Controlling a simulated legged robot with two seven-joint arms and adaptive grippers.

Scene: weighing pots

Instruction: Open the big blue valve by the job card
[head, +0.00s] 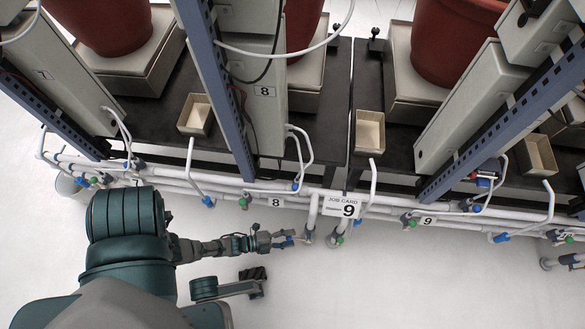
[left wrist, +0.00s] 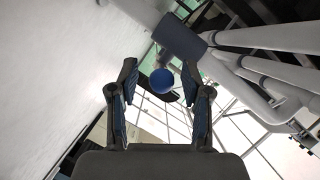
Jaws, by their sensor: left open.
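The white job card (head: 343,204), marked JOB CARD 9, hangs on the front pipes at centre in the head view. My left gripper (head: 286,240) is just left of the card's pipes, close to a grey pipe end (head: 308,238). In the left wrist view my left gripper (left wrist: 159,66) is open. A round blue knob (left wrist: 161,82) shows between its fingers, apparently just beyond the tips, with no clear contact. A blue-grey valve body (left wrist: 180,38) is behind it. In the head view I cannot separate the knob from the fingers.
Small blue handles (head: 208,201) and green handles (head: 244,203) sit along the pipes. White bent pipes (head: 371,178) stick out toward me. Blue posts (head: 217,85), dark benches and red pots (head: 455,42) stand behind.

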